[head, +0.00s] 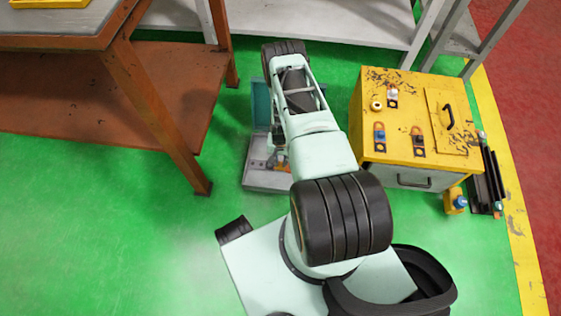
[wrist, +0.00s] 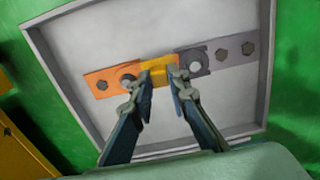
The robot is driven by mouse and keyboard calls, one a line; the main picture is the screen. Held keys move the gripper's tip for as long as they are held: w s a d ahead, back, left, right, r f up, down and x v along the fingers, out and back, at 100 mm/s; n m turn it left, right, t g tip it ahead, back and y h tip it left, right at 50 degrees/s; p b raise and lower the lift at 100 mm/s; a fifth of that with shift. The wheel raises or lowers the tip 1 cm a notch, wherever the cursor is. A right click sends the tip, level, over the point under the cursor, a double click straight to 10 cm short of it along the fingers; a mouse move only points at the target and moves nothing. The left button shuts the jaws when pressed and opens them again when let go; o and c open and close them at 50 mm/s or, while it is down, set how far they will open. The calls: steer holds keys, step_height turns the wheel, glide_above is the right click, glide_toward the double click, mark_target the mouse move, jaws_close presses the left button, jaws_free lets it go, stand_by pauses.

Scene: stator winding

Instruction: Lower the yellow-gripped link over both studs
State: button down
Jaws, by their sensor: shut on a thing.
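In the wrist view, my gripper (wrist: 160,82) is shut on the yellow grip (wrist: 158,70) of the link. A grey ring end of the link (wrist: 194,62) shows to the right of the grip, over the inner end of a grey bar (wrist: 234,51). To the left, a dark ring (wrist: 128,80) lies at the inner end of an orange bar (wrist: 99,85). I cannot tell whether the studs pass through the link's ends or how much height separates them. In the head view, my arm hides most of the link and the gripper.
The bars lie in a pale tray with a raised rim (wrist: 75,120); the tray also shows in the head view (head: 262,181). A yellow cabinet (head: 392,147) with several small parts on top stands right. A rusty bench (head: 150,95) stands left. Green floor is clear at front left.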

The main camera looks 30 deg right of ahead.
mark_target(280, 163)
steer(key=shift+f, duration=0.3)
steer(key=c, duration=1.8)
jaws_free()
steer(key=shift+o, duration=0.2)
steer(key=shift+r+p, duration=2.35)
steer(key=shift+r, duration=1.2)
